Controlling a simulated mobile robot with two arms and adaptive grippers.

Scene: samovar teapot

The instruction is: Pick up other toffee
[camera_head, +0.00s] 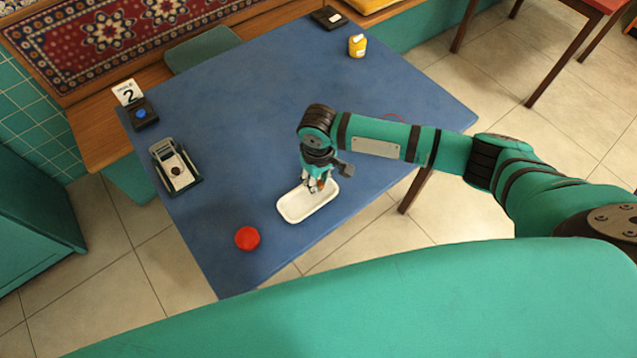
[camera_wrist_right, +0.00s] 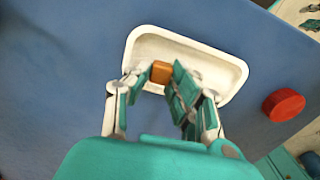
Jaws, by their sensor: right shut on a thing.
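A small orange-brown toffee (camera_wrist_right: 161,72) shows in the right wrist view, over the near side of a white rectangular tray (camera_wrist_right: 218,70). My right gripper (camera_wrist_right: 157,77) has its fingers on both sides of the toffee and is shut on it. In the head view, my right gripper (camera_head: 318,186) points down over the far end of the white tray (camera_head: 297,208). The toffee is mostly hidden by the fingers there. I cannot tell whether it touches the tray floor. My left gripper is not in view.
The blue table (camera_head: 235,125) has a red round object (camera_head: 247,238) left of the tray. A grey-and-white device (camera_head: 175,165), a number 2 card (camera_head: 128,92) and a blue-button box (camera_head: 144,114) stand at the left edge. A yellow jar (camera_head: 357,47) stands at the back. The middle is clear.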

